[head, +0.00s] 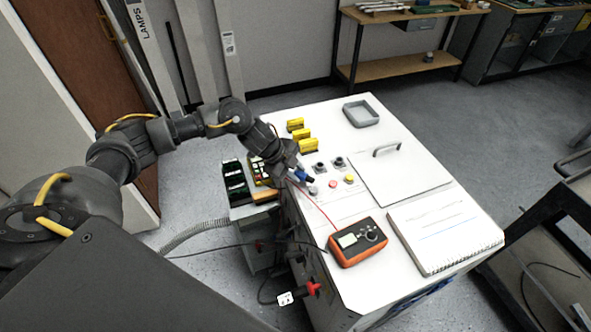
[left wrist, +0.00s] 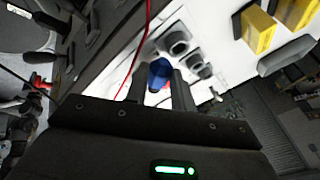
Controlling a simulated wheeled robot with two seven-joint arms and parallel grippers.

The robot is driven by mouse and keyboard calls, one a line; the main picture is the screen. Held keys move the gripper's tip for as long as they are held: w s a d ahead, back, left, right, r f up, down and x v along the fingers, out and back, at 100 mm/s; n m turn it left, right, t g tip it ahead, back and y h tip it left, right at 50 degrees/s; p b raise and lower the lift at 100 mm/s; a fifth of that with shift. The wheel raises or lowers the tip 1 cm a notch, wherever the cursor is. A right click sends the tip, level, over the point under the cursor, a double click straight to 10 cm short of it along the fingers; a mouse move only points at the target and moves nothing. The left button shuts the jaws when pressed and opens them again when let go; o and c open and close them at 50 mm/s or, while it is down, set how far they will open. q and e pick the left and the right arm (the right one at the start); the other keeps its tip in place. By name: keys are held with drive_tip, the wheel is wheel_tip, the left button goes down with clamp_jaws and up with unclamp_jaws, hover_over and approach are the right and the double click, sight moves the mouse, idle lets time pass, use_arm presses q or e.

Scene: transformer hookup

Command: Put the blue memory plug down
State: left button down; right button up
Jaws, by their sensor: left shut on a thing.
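The blue memory plug (left wrist: 159,71) is held between the two fingers of my left gripper (left wrist: 160,85) in the left wrist view. In the head view the plug (head: 303,175) shows as a small blue piece at the tip of my left gripper (head: 296,172), over the left edge of the white cabinet top (head: 340,110). The gripper is shut on the plug. I cannot tell whether the plug touches the surface. My right gripper is not in view.
An orange multimeter (head: 357,242), a notebook (head: 446,229), a grey tray (head: 361,113) and yellow blocks (head: 305,139) are on the top. Red and yellow buttons (head: 340,182) and dark sockets (head: 329,165) lie close by. A red lead runs beside the gripper. Bare white surface shows around the tray.

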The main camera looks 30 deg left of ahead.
use_arm(q)
drive_tip(key=shift+f, duration=0.1)
drive_tip(key=shift+f, duration=0.4)
drive_tip(key=c, duration=1.2)
unclamp_jaws()
drive_tip(key=shift+o, duration=0.2)
